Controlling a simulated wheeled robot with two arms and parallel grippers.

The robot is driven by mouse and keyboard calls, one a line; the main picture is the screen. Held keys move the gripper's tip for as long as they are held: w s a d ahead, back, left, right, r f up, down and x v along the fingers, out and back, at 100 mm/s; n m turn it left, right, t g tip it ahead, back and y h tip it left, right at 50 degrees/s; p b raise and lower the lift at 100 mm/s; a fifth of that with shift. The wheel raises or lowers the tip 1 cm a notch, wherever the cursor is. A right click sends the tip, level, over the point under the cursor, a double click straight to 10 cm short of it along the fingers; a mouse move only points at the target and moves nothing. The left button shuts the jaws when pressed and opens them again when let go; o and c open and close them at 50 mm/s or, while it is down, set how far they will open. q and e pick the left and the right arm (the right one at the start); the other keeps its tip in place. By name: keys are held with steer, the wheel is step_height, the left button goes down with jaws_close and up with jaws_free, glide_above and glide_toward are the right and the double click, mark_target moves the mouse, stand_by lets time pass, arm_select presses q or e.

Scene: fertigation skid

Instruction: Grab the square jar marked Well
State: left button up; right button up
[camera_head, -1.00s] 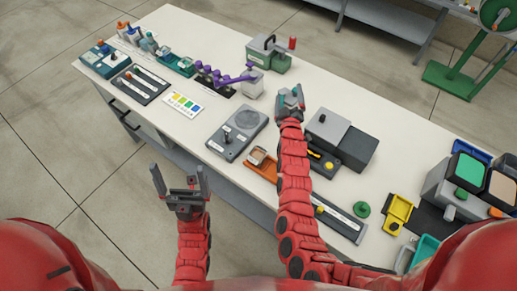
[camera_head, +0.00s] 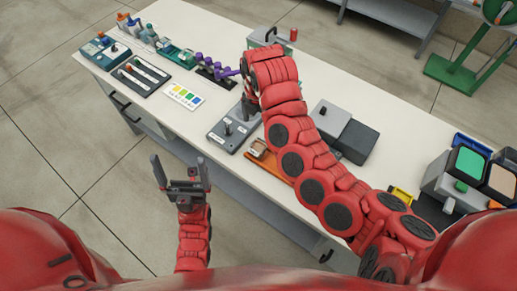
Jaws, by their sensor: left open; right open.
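No label reading Well is legible, so I cannot tell which container is the square jar. Several small bottles with coloured caps (camera_head: 134,29) stand at the far left end of the bench. My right arm reaches in from the right across the bench. Its gripper (camera_head: 248,103) is over the middle of the bench, beside the purple-knobbed rack (camera_head: 213,68) and above the grey scale-like device (camera_head: 232,127); its fingers are mostly hidden by the wrist. My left gripper (camera_head: 181,170) is open and empty, in front of the bench's front edge.
The white bench (camera_head: 205,29) also holds a colour chart card (camera_head: 183,96), a tray of strips (camera_head: 140,77), a green-grey box (camera_head: 268,40), an orange tray (camera_head: 263,157) and a dark grey block (camera_head: 356,142). Bare bench lies around the card.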

steer(key=p, duration=0.3)
glide_toward(259, 148)
steer(key=s, duration=0.3)
steer(key=shift+a+f, duration=0.1)
steer(key=shift+f, duration=0.65)
steer(key=shift+w+f, duration=0.2)
steer(key=shift+f, duration=0.4)
steer(key=shift+w+f, duration=0.15)
steer(key=shift+f, duration=0.85)
steer(key=shift+w+f, duration=0.1)
steer(key=shift+f, duration=0.85)
steer(key=c, duration=1.5)
steer(key=shift+r, duration=0.1)
